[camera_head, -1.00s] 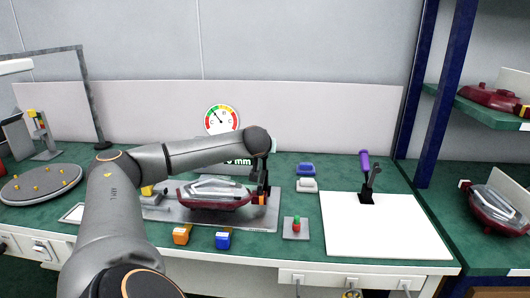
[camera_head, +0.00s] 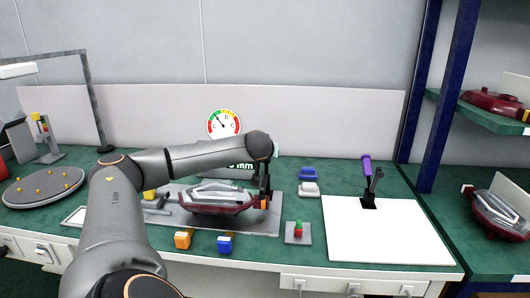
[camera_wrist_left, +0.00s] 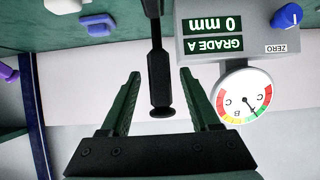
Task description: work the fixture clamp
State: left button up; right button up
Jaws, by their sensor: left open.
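The red-and-clear tail lamp (camera_head: 218,200) lies on a grey fixture plate (camera_head: 262,225) on the green bench. My left gripper (camera_head: 264,192) points down at the lamp's right end, beside a small orange part (camera_head: 264,204). In the left wrist view my left gripper (camera_wrist_left: 160,76) is open. A black rod with a flared end (camera_wrist_left: 160,80) shows between its fingers; they look apart from it. It may be the clamp's handle, but I cannot tell. A purple-handled black lever (camera_head: 367,180) stands upright on the white board. My right gripper is not in view.
A dial gauge (camera_head: 223,123) stands behind the lamp. A red-and-green button (camera_head: 298,228) is on a grey pad at right. The white board (camera_head: 390,235) is mostly bare. A shelf post (camera_head: 448,95) rises at right.

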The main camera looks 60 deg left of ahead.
pick_arm(q)
jog(key=v, duration=1.2)
jog(key=shift+s+d, duration=0.1)
jog(key=shift+d, duration=0.1)
